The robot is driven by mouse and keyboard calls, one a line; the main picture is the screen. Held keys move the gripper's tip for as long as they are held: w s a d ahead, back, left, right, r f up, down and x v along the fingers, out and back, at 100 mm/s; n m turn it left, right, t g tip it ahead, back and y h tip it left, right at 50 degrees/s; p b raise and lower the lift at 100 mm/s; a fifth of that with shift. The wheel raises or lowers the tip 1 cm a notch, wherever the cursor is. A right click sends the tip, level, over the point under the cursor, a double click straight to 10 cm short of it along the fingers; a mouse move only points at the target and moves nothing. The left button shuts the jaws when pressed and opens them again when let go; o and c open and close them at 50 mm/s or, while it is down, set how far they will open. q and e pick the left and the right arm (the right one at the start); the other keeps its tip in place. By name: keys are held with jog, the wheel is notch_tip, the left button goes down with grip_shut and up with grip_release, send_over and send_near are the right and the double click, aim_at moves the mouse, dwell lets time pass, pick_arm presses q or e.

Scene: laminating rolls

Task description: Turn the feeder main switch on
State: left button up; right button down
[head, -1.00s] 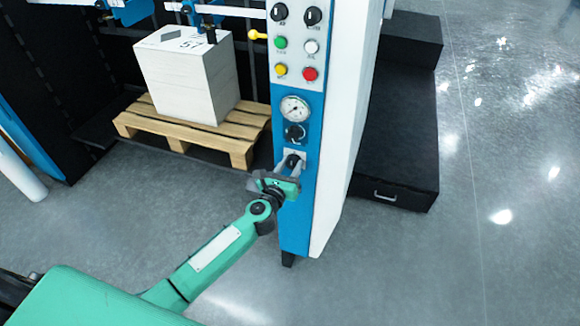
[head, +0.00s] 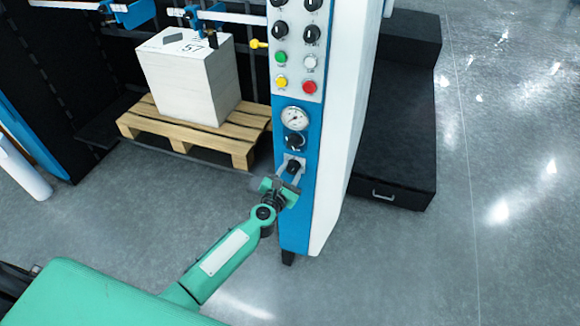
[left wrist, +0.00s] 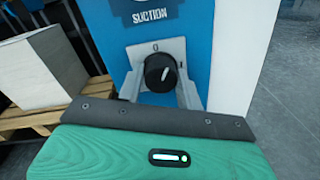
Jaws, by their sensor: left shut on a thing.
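The feeder main switch (head: 293,166) is a black rotary knob on a light plate, low on the blue front of the control column. In the left wrist view the knob (left wrist: 160,73) shows "0" above it and "I" to its upper right. Its white mark leans right of upright, between the two labels. My left gripper (head: 289,172) is shut on the knob, one finger on each side; its fingers (left wrist: 160,92) also show in the left wrist view. The gripper is rolled in the head view. My right gripper is not in view.
Above the switch are a suction knob (head: 294,141), a gauge (head: 295,118) and several buttons and knobs. A paper stack (head: 185,80) stands on a wooden pallet (head: 235,150) to the left. A black step (head: 395,150) is to the right. The floor in front is clear.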

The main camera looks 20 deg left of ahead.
pick_arm(q)
jog(key=m+p, duration=0.1)
jog(key=m, duration=0.1)
jog(key=shift+r+m+p, duration=0.2)
jog(key=shift+m+p, duration=0.15)
jog(key=shift+m, duration=0.05)
jog(key=m+p, duration=0.2)
jog(key=m, duration=0.1)
jog(key=m+p, duration=0.1)
jog(key=m, duration=0.1)
jog(key=shift+d+m+y, duration=0.1)
jog(key=shift+m+y, duration=0.2)
jog(key=shift+m, duration=0.1)
jog(key=shift+f+m+p, duration=0.15)
jog(key=shift+m+p, duration=0.25)
jog(key=shift+m, duration=1)
jog(key=o, duration=1)
